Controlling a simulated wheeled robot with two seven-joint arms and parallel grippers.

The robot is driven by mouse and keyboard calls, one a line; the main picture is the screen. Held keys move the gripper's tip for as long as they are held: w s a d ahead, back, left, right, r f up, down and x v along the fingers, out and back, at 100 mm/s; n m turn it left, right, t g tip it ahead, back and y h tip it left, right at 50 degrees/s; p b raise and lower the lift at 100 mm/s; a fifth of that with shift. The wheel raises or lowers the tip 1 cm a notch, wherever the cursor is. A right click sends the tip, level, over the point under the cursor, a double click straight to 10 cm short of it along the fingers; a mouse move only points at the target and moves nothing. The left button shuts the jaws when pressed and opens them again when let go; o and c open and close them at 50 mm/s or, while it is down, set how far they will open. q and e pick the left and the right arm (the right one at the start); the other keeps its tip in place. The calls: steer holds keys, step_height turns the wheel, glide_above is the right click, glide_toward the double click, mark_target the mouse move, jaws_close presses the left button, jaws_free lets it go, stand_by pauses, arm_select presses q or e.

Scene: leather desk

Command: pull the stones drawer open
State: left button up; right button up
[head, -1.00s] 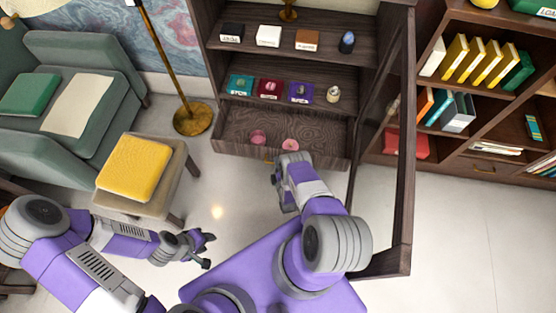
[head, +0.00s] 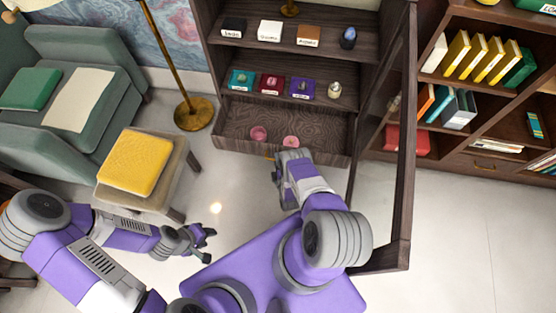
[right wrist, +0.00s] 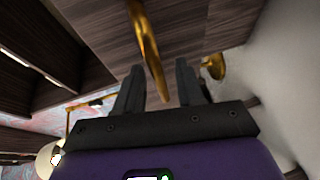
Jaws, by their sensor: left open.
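The dark wooden stones drawer (head: 237,118) at the bottom of the cabinet is partly open. Two pink stones (head: 259,133) (head: 291,141) lie in it. Its brass handle (head: 268,156) is at the drawer front, partly hidden by my right gripper (head: 281,156). In the right wrist view the handle (right wrist: 146,45) runs between the two fingers of my right gripper (right wrist: 158,80), with gaps visible on both sides. My left gripper (head: 207,243) is open and empty, low over the floor and away from the drawer.
The cabinet door (head: 405,150) stands open to the right, beside my right arm. Shelves above hold small boxes and a dark egg-shaped object (head: 348,38). A brass floor lamp (head: 194,114) and a stool with a yellow cushion (head: 135,162) stand left.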

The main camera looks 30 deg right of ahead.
steer(key=p+v, duration=0.2)
steer(key=v, duration=0.5)
steer(key=shift+r, duration=0.1)
stand_by(0.4)
